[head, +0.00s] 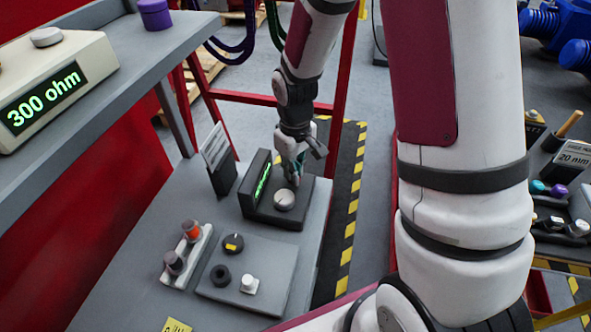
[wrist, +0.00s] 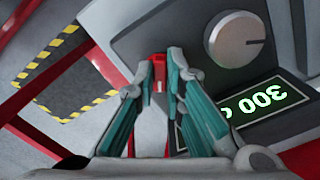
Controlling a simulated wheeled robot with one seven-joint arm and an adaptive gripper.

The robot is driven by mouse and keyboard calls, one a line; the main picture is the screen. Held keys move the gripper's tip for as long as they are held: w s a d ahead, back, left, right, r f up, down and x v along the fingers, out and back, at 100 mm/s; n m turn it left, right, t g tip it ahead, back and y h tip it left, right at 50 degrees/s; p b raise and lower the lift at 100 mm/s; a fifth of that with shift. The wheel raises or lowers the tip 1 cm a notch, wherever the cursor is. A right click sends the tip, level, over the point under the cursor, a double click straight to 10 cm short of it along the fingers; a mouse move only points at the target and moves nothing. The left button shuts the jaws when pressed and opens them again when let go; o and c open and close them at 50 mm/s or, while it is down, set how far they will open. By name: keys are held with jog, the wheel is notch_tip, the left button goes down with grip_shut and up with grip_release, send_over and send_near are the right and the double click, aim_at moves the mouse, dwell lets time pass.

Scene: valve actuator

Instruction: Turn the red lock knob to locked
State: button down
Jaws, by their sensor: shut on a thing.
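The red lock knob (wrist: 159,62) shows in the wrist view between my fingertips, on the dark top of the actuator box, near its edge. My gripper (wrist: 160,72) is shut on it, with one teal-padded finger on each side. A small pale mark shows on the red part; I cannot tell whether it reads locked. In the head view my gripper (head: 294,178) reaches down onto the actuator box (head: 262,214), and the red knob is hidden there. The round silver dial (head: 284,199) is beside my gripper; it also shows in the wrist view (wrist: 234,39).
The box's green display (wrist: 262,102) reads 300, upside down. A grey panel (head: 255,262) with small knobs and a rack (head: 187,258) with red and dark knobs stand on the bench. A meter (head: 55,85) reading 300 ohm sits on the upper shelf. A sign (head: 216,150) stands behind.

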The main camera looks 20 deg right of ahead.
jog(key=m, duration=0.5)
jog(key=shift+a+m, duration=0.1)
jog(key=shift+m, duration=0.2)
jog(key=m+p, duration=0.1)
jog(key=m, duration=0.3)
jog(key=shift+m, duration=0.4)
jog(key=c, duration=1.7)
grip_release()
jog(key=shift+o, duration=0.2)
notch_tip(320, 180, up, 12)
